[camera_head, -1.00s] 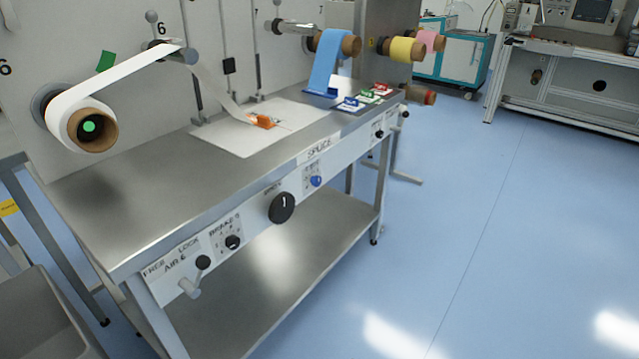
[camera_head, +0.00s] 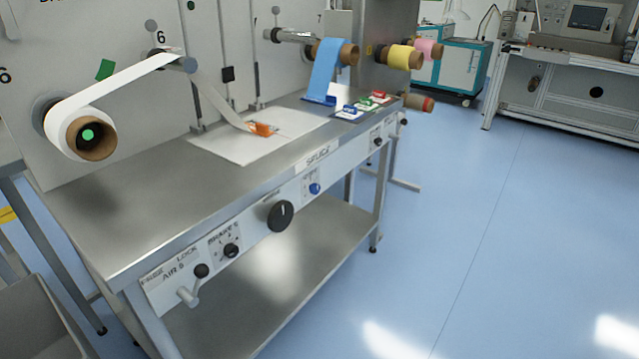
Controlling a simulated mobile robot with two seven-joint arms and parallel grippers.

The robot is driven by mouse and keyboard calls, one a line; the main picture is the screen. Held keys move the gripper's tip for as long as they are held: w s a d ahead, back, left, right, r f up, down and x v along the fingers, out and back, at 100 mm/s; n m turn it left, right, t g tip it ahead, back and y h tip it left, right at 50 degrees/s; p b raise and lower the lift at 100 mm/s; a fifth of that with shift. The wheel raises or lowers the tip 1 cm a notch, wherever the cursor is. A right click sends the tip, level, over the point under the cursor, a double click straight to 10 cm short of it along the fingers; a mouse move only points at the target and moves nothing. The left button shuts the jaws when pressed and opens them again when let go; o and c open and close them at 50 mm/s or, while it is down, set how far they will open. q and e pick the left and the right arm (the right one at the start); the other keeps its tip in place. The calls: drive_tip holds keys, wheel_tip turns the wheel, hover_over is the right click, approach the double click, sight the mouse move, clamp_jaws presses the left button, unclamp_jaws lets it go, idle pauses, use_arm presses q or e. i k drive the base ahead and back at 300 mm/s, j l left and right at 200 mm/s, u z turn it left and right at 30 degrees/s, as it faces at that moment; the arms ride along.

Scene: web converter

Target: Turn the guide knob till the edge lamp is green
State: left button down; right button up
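A large black knob (camera_head: 281,216) with a white pointer mark sits in the middle of the bench's front panel. The pointer stands nearly upright. The label above it is too small to read, so I cannot tell for sure that it is the guide knob. A smaller black knob (camera_head: 231,250) by a brakes label and a blue button (camera_head: 314,188) are on either side of it. I cannot make out a lit edge lamp. A green flag-like piece (camera_head: 104,69) is on the back wall. Neither of my grippers is in view.
A steel bench (camera_head: 150,208) carries a white plate (camera_head: 232,150) with an orange piece (camera_head: 263,129). A white web roll (camera_head: 62,125) hangs at left. A lever (camera_head: 187,293) sticks out at the panel's left end. The blue floor (camera_head: 470,240) in front is clear.

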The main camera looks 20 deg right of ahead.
sight(314, 189)
drive_tip(key=i+l+u, duration=0.1)
drive_tip(key=i+l, duration=0.2)
drive_tip(key=i, duration=0.2)
drive_tip(key=i+l+u, duration=0.1)
drive_tip(key=i+l, duration=0.25)
drive_tip(key=i, duration=0.1)
